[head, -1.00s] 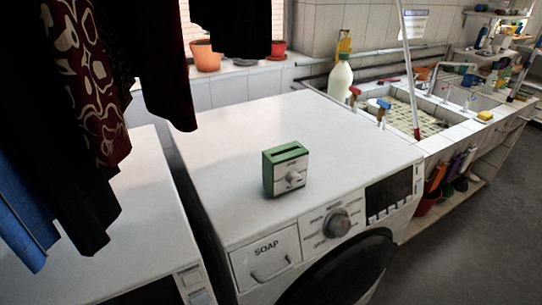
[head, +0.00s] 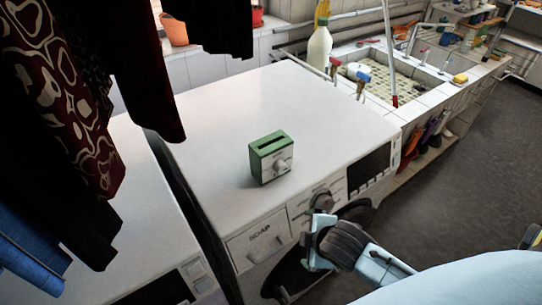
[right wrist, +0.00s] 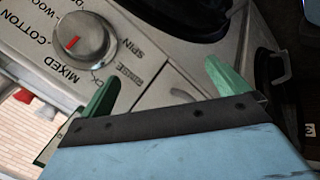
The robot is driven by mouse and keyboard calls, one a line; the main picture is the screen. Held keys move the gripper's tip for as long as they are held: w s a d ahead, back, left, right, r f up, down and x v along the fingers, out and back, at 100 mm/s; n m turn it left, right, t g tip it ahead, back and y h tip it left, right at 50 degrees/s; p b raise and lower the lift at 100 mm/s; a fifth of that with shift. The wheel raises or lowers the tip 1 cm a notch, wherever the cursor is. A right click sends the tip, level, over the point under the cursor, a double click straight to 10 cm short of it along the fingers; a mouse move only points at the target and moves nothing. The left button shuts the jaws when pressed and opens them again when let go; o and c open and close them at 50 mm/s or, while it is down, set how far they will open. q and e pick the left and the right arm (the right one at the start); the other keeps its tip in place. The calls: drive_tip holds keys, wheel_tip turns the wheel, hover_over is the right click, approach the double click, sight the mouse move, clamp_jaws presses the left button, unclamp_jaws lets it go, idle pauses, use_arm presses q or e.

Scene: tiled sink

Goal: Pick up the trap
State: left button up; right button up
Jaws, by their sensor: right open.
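The trap appears to be the small green and white box (head: 270,158) with a dark slot on top and a knob on its front. It stands upright on the white washing machine (head: 235,100), near the front edge, in the head view. My right gripper (right wrist: 163,88) is open and empty, its two green fingers spread in front of the machine's control panel. In the head view my right arm comes in from the lower right, and its hand is in front of the machine, below and right of the trap. My left gripper is not in view.
The machine's dial (right wrist: 82,42) is close to my right gripper. Dark hanging clothes (head: 75,130) fill the upper left. A second white machine (head: 150,215) stands at left. A green-capped bottle (head: 319,47) and the tiled sink (head: 375,80) are behind at right. The machine top around the trap is clear.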

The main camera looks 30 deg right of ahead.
drive_tip(key=w+r+n+t+p, duration=0.1)
drive_tip(key=w+r+n+t, duration=0.35)
drive_tip(key=r+n, duration=0.85)
drive_tip(key=n+y, duration=0.2)
drive_tip(key=n, duration=1.1)
approach(278, 150)
drive_tip(key=shift+t, duration=0.45)
drive_tip(key=x, duration=0.4)
drive_tip(key=f+p+x, duration=0.1)
drive_tip(key=x, duration=0.1)
drive_tip(key=shift+a+f, duration=0.1)
drive_tip(key=shift+a, duration=0.05)
drive_tip(key=shift+p+x, duration=0.4)
drive_tip(key=shift+x, duration=2.2)
drive_tip(key=c, duration=0.8)
drive_tip(key=shift+o, duration=0.2)
